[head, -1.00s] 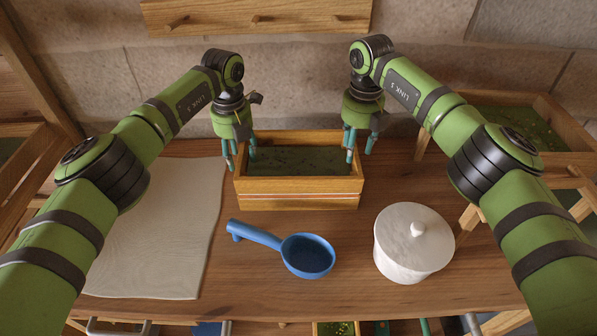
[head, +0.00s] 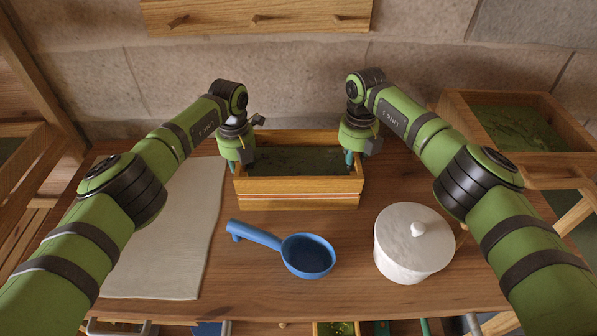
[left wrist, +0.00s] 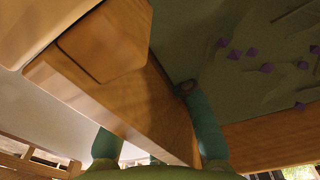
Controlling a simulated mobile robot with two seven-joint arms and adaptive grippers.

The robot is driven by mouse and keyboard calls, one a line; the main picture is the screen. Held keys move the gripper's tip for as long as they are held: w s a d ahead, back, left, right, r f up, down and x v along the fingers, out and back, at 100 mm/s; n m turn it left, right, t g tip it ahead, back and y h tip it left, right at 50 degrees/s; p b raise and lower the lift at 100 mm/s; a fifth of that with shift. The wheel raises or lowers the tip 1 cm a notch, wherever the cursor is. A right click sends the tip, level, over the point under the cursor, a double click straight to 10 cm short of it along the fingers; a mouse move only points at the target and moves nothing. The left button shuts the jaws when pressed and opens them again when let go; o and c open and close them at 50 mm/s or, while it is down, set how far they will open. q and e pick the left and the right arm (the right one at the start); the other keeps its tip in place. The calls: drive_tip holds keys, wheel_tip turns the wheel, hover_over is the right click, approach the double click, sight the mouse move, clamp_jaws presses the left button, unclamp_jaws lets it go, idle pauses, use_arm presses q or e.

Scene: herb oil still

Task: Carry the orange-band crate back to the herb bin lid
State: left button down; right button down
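The orange-band crate (head: 300,202), a wooden box with a thin orange line and dark green contents, sits on the wooden table. My left gripper (head: 240,166) is down at its left end wall. In the left wrist view its teal fingers (left wrist: 155,140) straddle the crate wall (left wrist: 150,95), one inside and one outside, and look apart. My right gripper (head: 354,160) is down at the right end wall with a finger just inside. Its other finger is not clear, so its grip cannot be told. I cannot pick out the herb bin lid for sure.
A blue ladle (head: 308,256) and a white lidded pot (head: 410,245) stand in front of the crate. A pale cloth (head: 165,240) lies left. A wooden bin (head: 520,125) with green contents stands at the back right. The stone wall is close behind.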

use_arm(q)
drive_tip(key=shift+w+r, duration=0.1)
drive_tip(key=shift+r, duration=0.05)
use_arm(e)
drive_tip(key=shift+w+r, duration=0.1)
drive_tip(key=shift+r, duration=0.1)
